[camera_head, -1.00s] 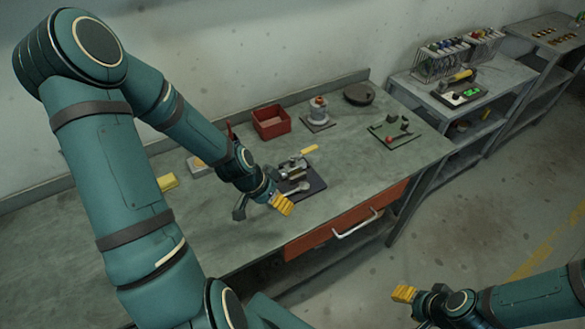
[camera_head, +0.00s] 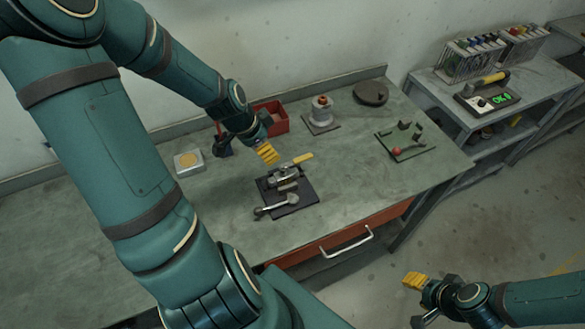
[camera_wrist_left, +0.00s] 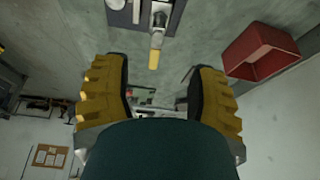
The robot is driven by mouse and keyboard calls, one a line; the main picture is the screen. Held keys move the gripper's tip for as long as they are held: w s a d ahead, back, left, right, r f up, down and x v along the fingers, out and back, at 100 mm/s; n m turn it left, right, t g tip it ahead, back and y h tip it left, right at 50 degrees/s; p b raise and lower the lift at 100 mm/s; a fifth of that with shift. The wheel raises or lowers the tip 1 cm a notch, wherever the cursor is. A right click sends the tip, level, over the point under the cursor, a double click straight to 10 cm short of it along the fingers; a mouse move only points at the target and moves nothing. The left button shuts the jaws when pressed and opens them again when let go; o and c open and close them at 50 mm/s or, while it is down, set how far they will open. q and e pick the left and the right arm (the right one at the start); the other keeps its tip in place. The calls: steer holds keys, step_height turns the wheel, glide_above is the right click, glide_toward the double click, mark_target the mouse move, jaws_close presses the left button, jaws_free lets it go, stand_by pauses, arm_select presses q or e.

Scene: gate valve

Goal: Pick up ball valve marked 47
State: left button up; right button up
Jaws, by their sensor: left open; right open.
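A metal valve (camera_head: 284,178) with a yellow-tipped lever (camera_head: 302,158) lies on a dark mat (camera_head: 309,193) on the bench. No mark 47 can be read on it. A separate grey metal part with a round end (camera_head: 291,199) lies on the mat's front. My left gripper (camera_head: 245,150) is open and empty, above the bench and behind and left of the valve. In the left wrist view, the valve's lever (camera_wrist_left: 154,58) shows ahead of the open fingers (camera_wrist_left: 158,92), apart from them. My right gripper (camera_head: 417,300) is open and empty, in front of the bench.
A red bin (camera_head: 281,119) stands behind the left gripper, also seen in the left wrist view (camera_wrist_left: 262,52). A white box (camera_head: 189,162), a round-topped fixture (camera_head: 321,112), a dark disc (camera_head: 371,92) and a green board (camera_head: 405,147) surround the mat. The bench front is clear.

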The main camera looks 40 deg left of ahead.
arm_select(q)
steer(key=b, duration=0.2)
glide_above(280, 167)
steer(key=s, duration=0.3)
step_height(280, 167, down, 4)
steer(key=shift+w+a+f+b, duration=0.15)
steer(key=shift+w+f+b, duration=0.05)
steer(key=shift+w+f, duration=0.4)
steer(key=shift+w+a+f+b, duration=0.2)
steer(key=shift+w+f, duration=0.15)
steer(key=shift+f, duration=0.3)
steer(key=shift+w+d+f, duration=0.1)
steer(key=shift+w+f, duration=0.05)
steer(key=shift+f, duration=0.45)
steer(key=b+x, duration=0.1)
steer(key=x, duration=0.4)
arm_select(e)
steer(key=f, duration=0.4)
steer(key=shift+s+f, duration=0.1)
steer(key=shift+s, duration=0.3)
arm_select(q)
jaws_close()
arm_select(e)
steer(key=shift+a, duration=0.1)
